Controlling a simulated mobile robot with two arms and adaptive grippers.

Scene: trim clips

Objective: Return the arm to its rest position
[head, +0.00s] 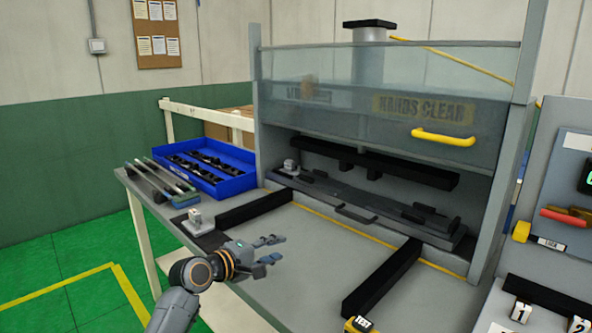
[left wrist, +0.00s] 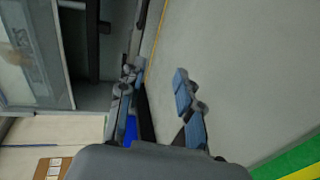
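My left gripper (head: 272,249) reaches in from the lower left in the head view, above the left front of the grey worktable (head: 310,262). Its two fingers are spread, with nothing between them. The fingers also show apart in the left wrist view (left wrist: 158,95), with bare grey table surface and part of the press behind them. My right gripper does not show in either view.
A press with a clear guard (head: 390,85) and yellow handle (head: 443,137) stands behind. Black rails (head: 255,207) (head: 382,277) lie on the table. A blue tray (head: 215,186) of dark clips sits left. A tool panel (head: 560,180) stands right. The table between the rails is clear.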

